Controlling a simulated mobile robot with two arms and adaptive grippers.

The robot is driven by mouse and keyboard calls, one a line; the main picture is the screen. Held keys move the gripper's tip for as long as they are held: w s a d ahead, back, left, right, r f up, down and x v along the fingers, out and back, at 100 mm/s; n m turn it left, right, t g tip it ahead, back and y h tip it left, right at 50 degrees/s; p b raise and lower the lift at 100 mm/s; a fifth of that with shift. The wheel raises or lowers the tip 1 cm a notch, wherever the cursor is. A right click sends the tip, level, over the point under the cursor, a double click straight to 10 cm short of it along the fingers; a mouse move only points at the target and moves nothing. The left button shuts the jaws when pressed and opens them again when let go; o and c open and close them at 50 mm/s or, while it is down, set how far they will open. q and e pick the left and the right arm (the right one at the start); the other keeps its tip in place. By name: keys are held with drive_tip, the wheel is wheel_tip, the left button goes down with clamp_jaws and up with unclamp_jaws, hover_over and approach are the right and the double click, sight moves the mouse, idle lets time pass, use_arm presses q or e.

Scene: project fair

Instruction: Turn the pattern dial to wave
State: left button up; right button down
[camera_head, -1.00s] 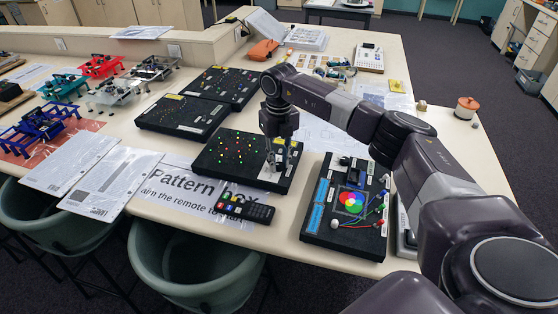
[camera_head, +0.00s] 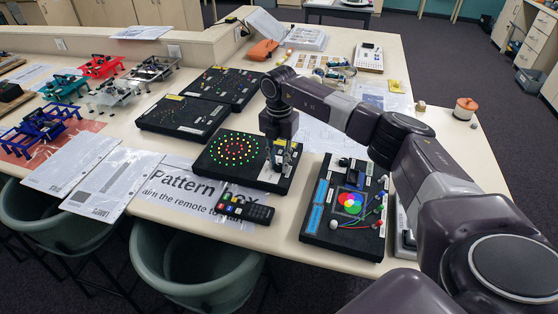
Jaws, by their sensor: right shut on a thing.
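The pattern box (camera_head: 226,164) is a black slab near the table's front edge, with rings of lit green, yellow and red lights. My right gripper (camera_head: 279,160) points down over the right part of this box and is shut on the dial there. The dial itself is hidden between the fingers. The dial's labels are too small to read. My left gripper is not in view.
A black remote (camera_head: 245,208) lies on the printed "Pattern Box" sheet (camera_head: 180,182) in front. A board with a colour wheel and wires (camera_head: 336,225) stands close on the right. Two more black boxes (camera_head: 180,118) lie behind. Chairs (camera_head: 190,262) stand at the front edge.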

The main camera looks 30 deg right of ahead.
sight(279, 165)
drive_tip(key=m+p, duration=0.1)
drive_tip(key=m, duration=0.5)
drive_tip(key=shift+w+r+m, duration=0.1)
drive_tip(key=shift+m, duration=0.2)
idle(0.4)
drive_tip(key=c, duration=1.7)
unclamp_jaws()
drive_tip(key=shift+r, duration=0.2)
wheel_tip(279, 165, up, 12)
drive_tip(key=shift+f, duration=0.2)
